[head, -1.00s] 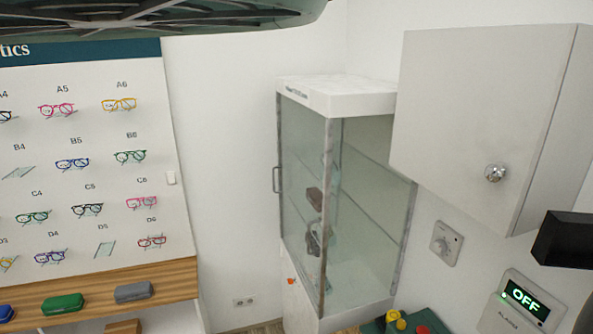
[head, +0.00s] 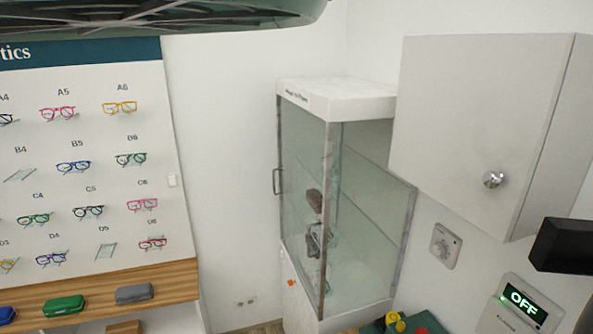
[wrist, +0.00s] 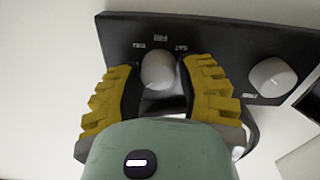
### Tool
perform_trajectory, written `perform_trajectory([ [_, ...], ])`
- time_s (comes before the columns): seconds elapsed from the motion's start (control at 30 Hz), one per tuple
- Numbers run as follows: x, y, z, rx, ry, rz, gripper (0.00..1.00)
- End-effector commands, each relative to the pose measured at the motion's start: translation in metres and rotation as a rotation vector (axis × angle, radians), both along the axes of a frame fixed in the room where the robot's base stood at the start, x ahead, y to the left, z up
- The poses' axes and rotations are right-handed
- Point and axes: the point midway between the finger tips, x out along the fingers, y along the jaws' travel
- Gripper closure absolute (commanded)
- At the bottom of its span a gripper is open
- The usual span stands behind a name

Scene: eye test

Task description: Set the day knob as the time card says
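In the wrist view, a black panel (wrist: 220,50) carries two pale round knobs. The left knob (wrist: 158,70) has small white day-like labels around its upper side, too blurred to read surely. The right knob (wrist: 272,76) has a small label at its lower left. My gripper (wrist: 159,66) has its yellow-backed fingers on either side of the left knob, apart, with what look like narrow gaps; contact is hard to judge. The knob's lower part is close to my gripper's body. I see no time card in either view. The head view does not show my gripper.
In the head view, a glass cabinet (head: 350,100) stands in the corner, and a white wall cupboard (head: 480,120) hangs at right. A glasses display (head: 100,135) is at left.

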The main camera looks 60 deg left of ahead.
Motion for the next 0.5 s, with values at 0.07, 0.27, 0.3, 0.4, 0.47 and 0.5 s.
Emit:
perform_trajectory([
  [0.07, 0.0000, 0.0000, 0.0000, 0.000, 0.000, 0.000, 0.72],
  [0.27, -0.0002, -0.0002, 0.0000, 0.001, 0.000, 0.000, 0.93],
  [0.3, -0.0002, -0.0002, 0.0001, 0.001, 0.000, 0.000, 0.97],
  [0.4, -0.0002, -0.0003, 0.0000, 0.001, 0.000, 0.000, 1.00],
  [0.47, -0.0002, -0.0003, -0.0002, 0.002, -0.001, -0.001, 1.00],
  [0.5, -0.0001, -0.0003, -0.0005, 0.002, -0.002, -0.001, 1.00],
])
